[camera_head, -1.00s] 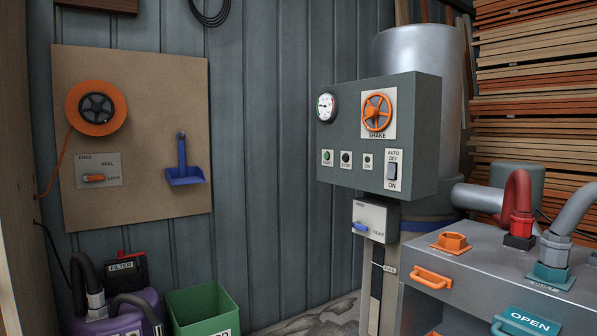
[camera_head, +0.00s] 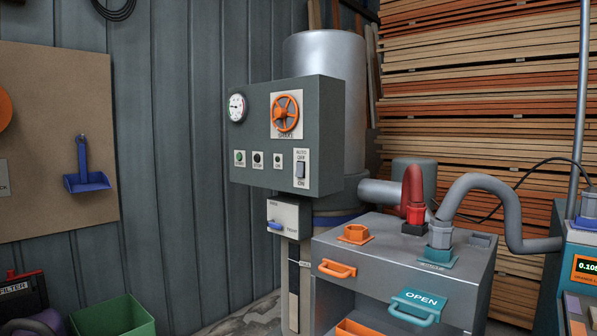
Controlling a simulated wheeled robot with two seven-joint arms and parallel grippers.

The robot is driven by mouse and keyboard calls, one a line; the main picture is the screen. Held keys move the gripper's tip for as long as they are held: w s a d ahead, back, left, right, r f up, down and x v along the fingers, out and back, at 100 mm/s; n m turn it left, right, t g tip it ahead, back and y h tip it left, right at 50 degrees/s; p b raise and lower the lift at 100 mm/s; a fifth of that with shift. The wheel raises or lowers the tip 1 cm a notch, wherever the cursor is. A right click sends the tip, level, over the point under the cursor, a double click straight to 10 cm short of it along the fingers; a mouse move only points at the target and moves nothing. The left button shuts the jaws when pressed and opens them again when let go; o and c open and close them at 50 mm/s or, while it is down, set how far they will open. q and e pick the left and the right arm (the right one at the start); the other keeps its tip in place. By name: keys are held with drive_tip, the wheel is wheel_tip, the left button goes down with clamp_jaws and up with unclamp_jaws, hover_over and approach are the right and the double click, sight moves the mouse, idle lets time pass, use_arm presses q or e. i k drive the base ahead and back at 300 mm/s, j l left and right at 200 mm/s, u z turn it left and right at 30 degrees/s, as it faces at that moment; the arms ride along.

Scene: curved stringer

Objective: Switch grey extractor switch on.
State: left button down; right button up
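The grey extractor switch (camera_head: 300,171) is a small rocker on a pale plate at the lower right of the grey control box (camera_head: 259,120). The plate reads AUTO and OFF above the rocker and ON below it. The rocker's exact position is too small to tell. The box also carries an orange handwheel (camera_head: 285,114), a round gauge (camera_head: 237,108) and several small buttons or lamps (camera_head: 257,160). Neither of my grippers shows in the head view.
Below the box is a white unit with a blue lever (camera_head: 275,225). A grey cabinet (camera_head: 458,277) with hoses, orange handles and a teal OPEN handle (camera_head: 415,304) stands at front right. A green bin (camera_head: 113,318) is at lower left. Stacked timber (camera_head: 480,70) fills the back right.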

sight(300, 173)
drive_tip(key=z, duration=1.2)
drive_tip(key=i+j, duration=0.1)
drive_tip(key=j, duration=0.5)
drive_tip(key=i+j, duration=0.15)
drive_tip(key=j, duration=0.15)
